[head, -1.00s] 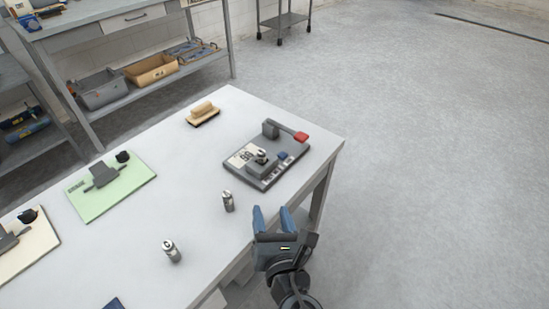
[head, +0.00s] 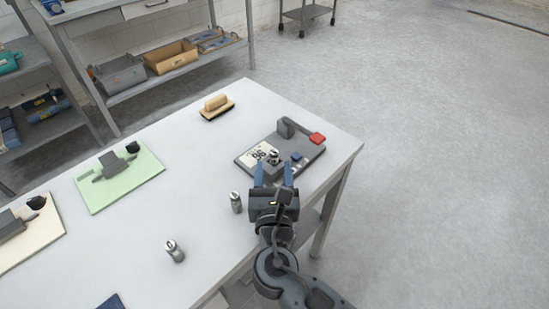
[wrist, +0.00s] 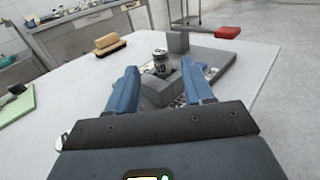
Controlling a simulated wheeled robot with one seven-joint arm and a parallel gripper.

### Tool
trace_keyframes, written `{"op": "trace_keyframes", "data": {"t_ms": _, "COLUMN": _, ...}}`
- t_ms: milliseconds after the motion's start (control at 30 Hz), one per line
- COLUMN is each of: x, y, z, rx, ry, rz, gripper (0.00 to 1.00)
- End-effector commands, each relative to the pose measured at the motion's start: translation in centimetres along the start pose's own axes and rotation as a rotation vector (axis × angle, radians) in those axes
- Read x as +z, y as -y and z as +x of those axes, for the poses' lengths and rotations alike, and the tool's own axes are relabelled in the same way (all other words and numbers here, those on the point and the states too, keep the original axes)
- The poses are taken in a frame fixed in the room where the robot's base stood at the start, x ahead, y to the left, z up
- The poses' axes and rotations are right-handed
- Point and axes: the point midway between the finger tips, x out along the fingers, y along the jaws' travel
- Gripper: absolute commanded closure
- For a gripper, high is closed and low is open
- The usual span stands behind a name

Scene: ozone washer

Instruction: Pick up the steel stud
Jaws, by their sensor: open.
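A small steel stud (head: 274,157) stands upright in the grey fixture (head: 311,149) with the red-tipped lever. In the wrist view this stud (wrist: 161,62) shows between my fingertips and beyond them, its lower part hidden by a grey block. My gripper (head: 274,172) is open and empty, its blue fingers pointing at the fixture from the near side. Two similar metal cylinders stand on the table: one (head: 236,203) just left of my gripper, one (head: 175,252) nearer the front edge. I cannot tell the gap between fingertips and stud.
A tan-handled brush or block (head: 217,106) lies behind the fixture. A green board (head: 118,190) and a cream board (head: 30,232) with dark clamps lie to the left. A shelf bench with bins (head: 170,57) stands behind. The table's middle is clear.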

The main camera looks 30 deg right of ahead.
Motion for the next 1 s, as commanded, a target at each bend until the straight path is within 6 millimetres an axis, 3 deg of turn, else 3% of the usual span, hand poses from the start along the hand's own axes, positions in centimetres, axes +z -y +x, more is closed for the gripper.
{"op": "trace_keyframes", "data": {"t_ms": 200, "x": -0.1, "y": 0.2, "z": 3.0, "rx": -0.003, "ry": 0.0, "rz": 0.0, "gripper": 0.48}}
{"op": "trace_keyframes", "data": {"t_ms": 533, "x": -0.2, "y": 0.2, "z": 3.7, "rx": -0.001, "ry": 0.0, "rz": 0.001, "gripper": 0.48}}
{"op": "trace_keyframes", "data": {"t_ms": 1000, "x": -0.2, "y": 0.2, "z": 3.7, "rx": 0.0, "ry": 0.0, "rz": 0.001, "gripper": 0.94}}
